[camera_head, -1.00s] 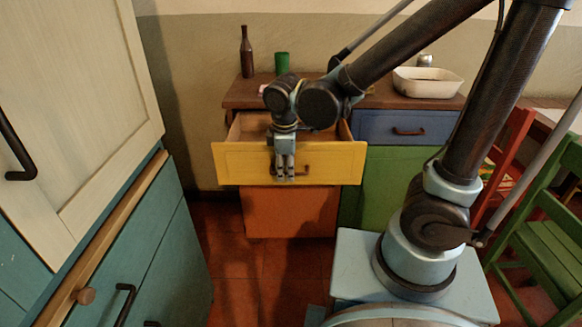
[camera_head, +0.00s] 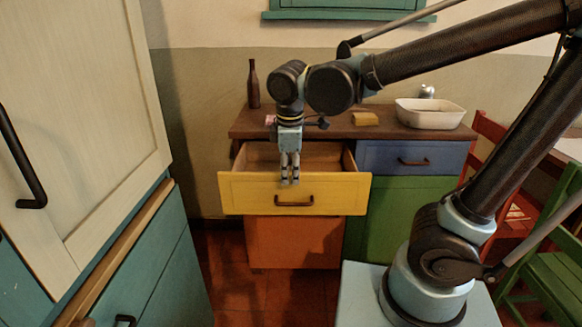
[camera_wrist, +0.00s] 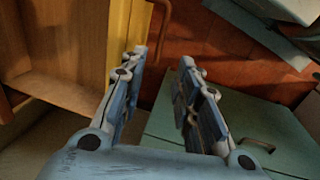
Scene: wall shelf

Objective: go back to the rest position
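My gripper (camera_head: 290,181) points down at the front of the open yellow drawer (camera_head: 240,193). Its fingertips show just above the dark drawer handle (camera_head: 293,205). In the wrist view the fingers of my gripper (camera_wrist: 163,57) are apart with nothing between them. The yellow drawer front (camera_wrist: 120,35) and the wooden drawer inside (camera_wrist: 70,45) show at the upper left there. The drawer looks empty where I can see into it. My arm reaches in from the right, above the cabinet.
The blue drawer (camera_head: 385,158) is closed. Teal and cream cabinets (camera_head: 75,110) line the left. Red and green chairs (camera_head: 545,240) stand at the right.

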